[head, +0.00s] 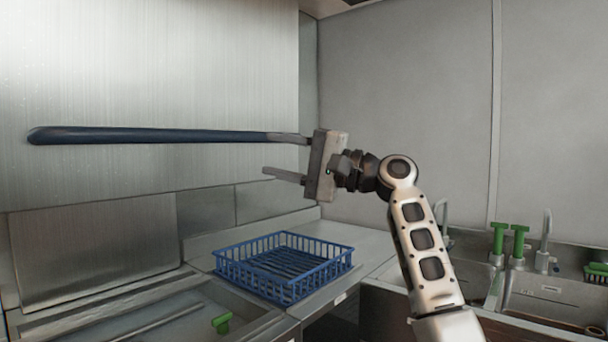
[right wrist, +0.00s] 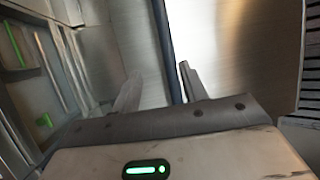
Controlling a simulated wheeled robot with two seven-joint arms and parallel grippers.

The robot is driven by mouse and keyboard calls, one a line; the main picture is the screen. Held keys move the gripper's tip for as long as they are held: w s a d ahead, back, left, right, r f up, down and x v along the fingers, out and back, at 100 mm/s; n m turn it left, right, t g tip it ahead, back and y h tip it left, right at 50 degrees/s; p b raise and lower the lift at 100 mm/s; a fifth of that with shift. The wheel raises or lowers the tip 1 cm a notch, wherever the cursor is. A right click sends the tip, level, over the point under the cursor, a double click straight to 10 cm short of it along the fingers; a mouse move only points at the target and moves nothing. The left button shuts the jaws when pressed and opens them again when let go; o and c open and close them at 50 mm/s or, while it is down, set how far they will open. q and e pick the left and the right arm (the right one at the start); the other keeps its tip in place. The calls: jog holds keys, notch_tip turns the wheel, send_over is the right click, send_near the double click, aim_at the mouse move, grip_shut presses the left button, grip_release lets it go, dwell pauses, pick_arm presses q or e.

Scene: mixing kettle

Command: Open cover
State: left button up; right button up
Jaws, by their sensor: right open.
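The cover (head: 150,60) is a large brushed-metal panel at the left and back of the head view. A long dark blue handle bar (head: 150,135) runs level across its front. My right gripper (head: 270,154) is at the bar's right end, with its upper finger overlapping the bar in the picture and its other finger below. In the right wrist view the bar (right wrist: 164,40) runs up between the two open fingers of my right gripper (right wrist: 160,84). I cannot tell whether a finger touches it. My left gripper is not in view.
A blue basket (head: 285,288) stands on the metal counter below my right gripper. A sink (head: 550,295) with green-handled taps (head: 498,238) is at the right. A small green item (head: 221,323) lies at the lower left. Open air surrounds the gripper.

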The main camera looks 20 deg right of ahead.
jog(key=shift+b+v, duration=0.45)
jog(key=shift+v, duration=1.85)
jog(key=w+f+m+t+h, duration=0.1)
jog(key=w+f+h, duration=0.15)
jog(key=f, duration=0.95)
jog(key=w+f+t+h, duration=0.1)
jog(key=f+h, duration=0.3)
jog(key=f, duration=0.8)
jog(key=s+f+n+h, duration=0.1)
jog(key=s+f+h, duration=0.15)
jog(key=f, duration=0.65)
jog(key=s+f+h, duration=0.1)
jog(key=s+f, duration=0.2)
jog(key=f, duration=0.6)
jog(key=s+f+n+g+h, duration=0.1)
jog(key=s+f+n+h, duration=0.25)
jog(key=s+f, duration=1)
jog(key=s+f+n, duration=0.2)
jog(key=s, duration=0.5)
jog(key=s+a+f+n+g, duration=0.1)
jog(key=s+f+n, duration=0.1)
jog(key=s, duration=0.5)
jog(key=shift+s+a+f+n, duration=0.3)
jog(key=shift+s+f+n, duration=0.1)
jog(key=shift+f, duration=0.1)
